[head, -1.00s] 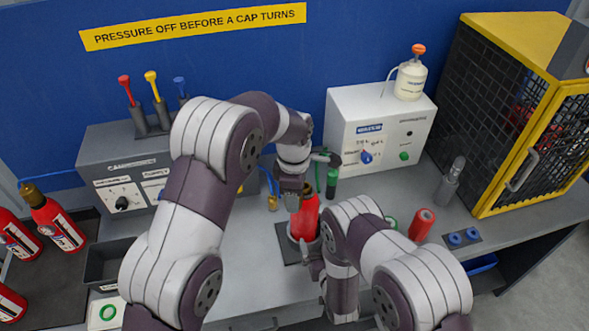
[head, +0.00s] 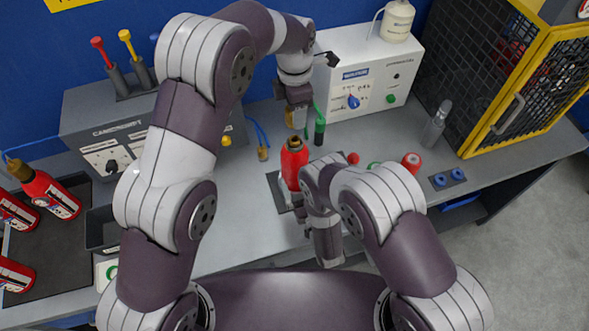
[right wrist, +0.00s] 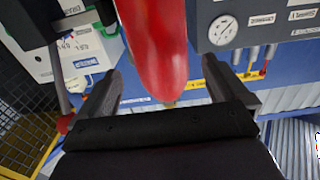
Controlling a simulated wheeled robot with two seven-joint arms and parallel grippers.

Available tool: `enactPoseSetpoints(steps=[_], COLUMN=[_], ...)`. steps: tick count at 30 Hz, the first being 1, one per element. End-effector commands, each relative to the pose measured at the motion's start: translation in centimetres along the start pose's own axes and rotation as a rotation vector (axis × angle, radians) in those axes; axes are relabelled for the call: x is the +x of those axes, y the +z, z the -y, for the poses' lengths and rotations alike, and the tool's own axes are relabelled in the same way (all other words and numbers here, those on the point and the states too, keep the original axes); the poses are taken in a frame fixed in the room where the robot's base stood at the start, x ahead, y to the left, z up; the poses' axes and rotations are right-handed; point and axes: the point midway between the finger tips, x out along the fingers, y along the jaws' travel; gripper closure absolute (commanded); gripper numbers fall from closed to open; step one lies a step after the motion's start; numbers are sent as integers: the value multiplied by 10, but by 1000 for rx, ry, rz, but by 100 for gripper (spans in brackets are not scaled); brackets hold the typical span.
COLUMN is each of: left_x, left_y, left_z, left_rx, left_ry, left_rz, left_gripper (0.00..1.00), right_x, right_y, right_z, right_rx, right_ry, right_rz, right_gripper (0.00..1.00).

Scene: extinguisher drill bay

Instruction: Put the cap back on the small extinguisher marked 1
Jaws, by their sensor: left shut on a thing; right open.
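A red extinguisher (head: 293,167) stands upright on a dark base plate (head: 277,194) at the middle of the bench. Its brass neck (head: 294,144) is uncovered at the top; no number is readable on it. My left gripper (head: 297,108) is shut on a brass cap (head: 296,118), held above the neck and apart from it. My right gripper (right wrist: 165,85) is open, with its fingers on either side of the red body in the right wrist view. I cannot tell whether they touch it. In the head view my right forearm partly hides the extinguisher's lower right side.
A white box with a blue knob (head: 353,101) stands behind to the right, a yellow-framed cage (head: 520,90) beyond it. A grey console (head: 105,135) is at the left. Several red extinguishers (head: 50,195) lie at far left.

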Motion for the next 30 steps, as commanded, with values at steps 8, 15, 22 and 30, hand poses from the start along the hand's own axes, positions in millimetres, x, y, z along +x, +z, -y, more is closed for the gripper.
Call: enactPoseSetpoints(steps=[8,15,22,30], left_x=[0,0,0,0], left_y=[0,0,0,0], left_z=[0,0,0,0], left_rx=[0,0,0,0], left_ry=[1,1,1,1], left_rz=[1,1,1,1], left_gripper=[89,89,89,89], right_x=[52,72,74,74], right_y=[-1,0,0,0], right_z=[0,0,0,0], right_rx=[-1,-1,-1,-1], right_ry=[1,0,0,0], right_rz=[-3,-1,1,0], right_gripper=[0,0,0,62])
